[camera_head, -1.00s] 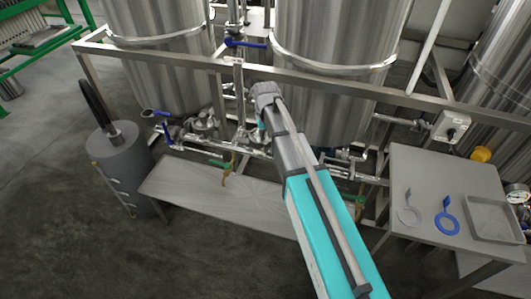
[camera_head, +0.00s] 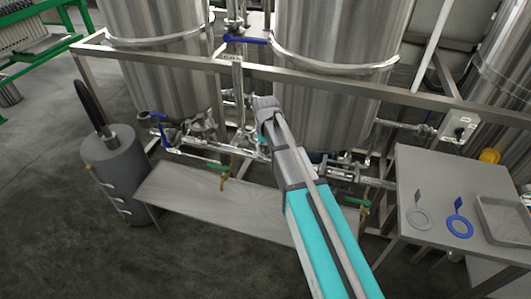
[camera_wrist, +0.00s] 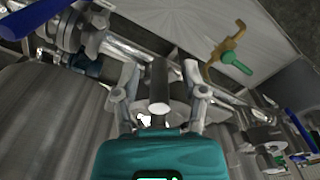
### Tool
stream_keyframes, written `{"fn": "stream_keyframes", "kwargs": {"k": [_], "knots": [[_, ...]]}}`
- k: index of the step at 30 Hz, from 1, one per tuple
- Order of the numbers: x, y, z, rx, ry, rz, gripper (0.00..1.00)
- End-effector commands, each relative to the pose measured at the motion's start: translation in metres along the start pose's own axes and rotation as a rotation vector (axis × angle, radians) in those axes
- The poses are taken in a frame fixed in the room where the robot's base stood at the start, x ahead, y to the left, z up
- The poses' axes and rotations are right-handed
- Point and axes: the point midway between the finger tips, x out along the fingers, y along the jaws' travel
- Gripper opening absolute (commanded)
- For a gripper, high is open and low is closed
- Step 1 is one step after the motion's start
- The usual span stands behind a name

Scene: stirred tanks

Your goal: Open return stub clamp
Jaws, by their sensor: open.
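In the wrist view my gripper (camera_wrist: 160,75) is open, with one finger on each side of a short grey cylindrical stub (camera_wrist: 159,92). A round grey disc-like part (camera_wrist: 176,112) lies behind the stub, partly covered by the fingers. I cannot tell whether either finger touches the stub, and I cannot clearly make out which part is the return stub clamp. In the head view my arm reaches to the pipework below the middle steel tank (camera_head: 330,95) and hides the gripper's fingertips.
A steel frame rail (camera_head: 300,77) crosses in front of the tanks. Valves with blue levers (camera_head: 245,40) and green handles (camera_head: 218,167) sit on the pipes. A low bench (camera_head: 190,205) lies below. A side table (camera_head: 415,170) holds blue and grey rings and a tray (camera_head: 505,219).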

Motion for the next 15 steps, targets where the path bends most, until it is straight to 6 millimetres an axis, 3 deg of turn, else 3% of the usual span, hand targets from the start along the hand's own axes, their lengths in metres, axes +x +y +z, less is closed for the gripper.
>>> {"fn": "stream_keyframes", "kwargs": {"k": [11,15], "knots": [[0.0015,0.0,0.0,0.0,0.0,0.0,0.55],[0.0015,0.0,0.0,0.0,0.0,0.0,0.31]]}}
